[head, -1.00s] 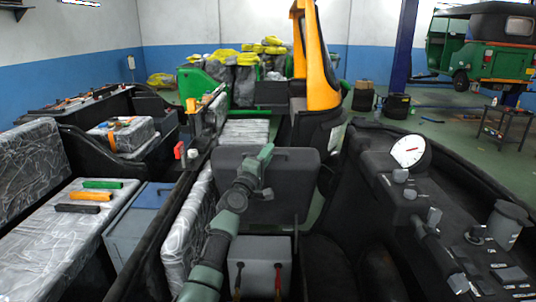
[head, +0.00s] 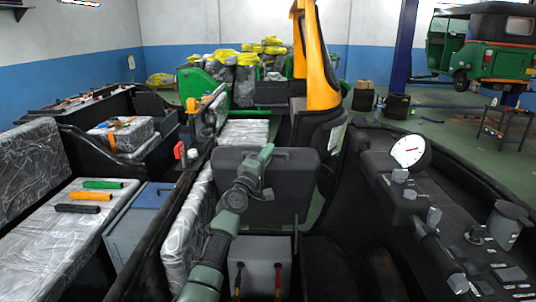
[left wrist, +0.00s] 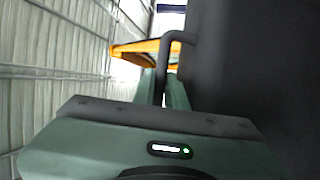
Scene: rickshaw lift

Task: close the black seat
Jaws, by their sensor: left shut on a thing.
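The black seat (head: 285,200) stands raised, nearly upright, in the middle of the head view, above an open compartment. My left arm reaches up in front of it and hides part of its face. My left gripper (head: 267,152) is at the seat's upper edge. In the left wrist view, its green fingers (left wrist: 165,92) are shut on a bent black handle (left wrist: 169,42) that joins the dark seat surface (left wrist: 260,70) on the right. My right gripper is not in view.
A console with a white dial (head: 407,150) is at the right. Wrapped seats with coloured grips (head: 90,196) are at the left. An orange frame (head: 322,60) rises behind the seat.

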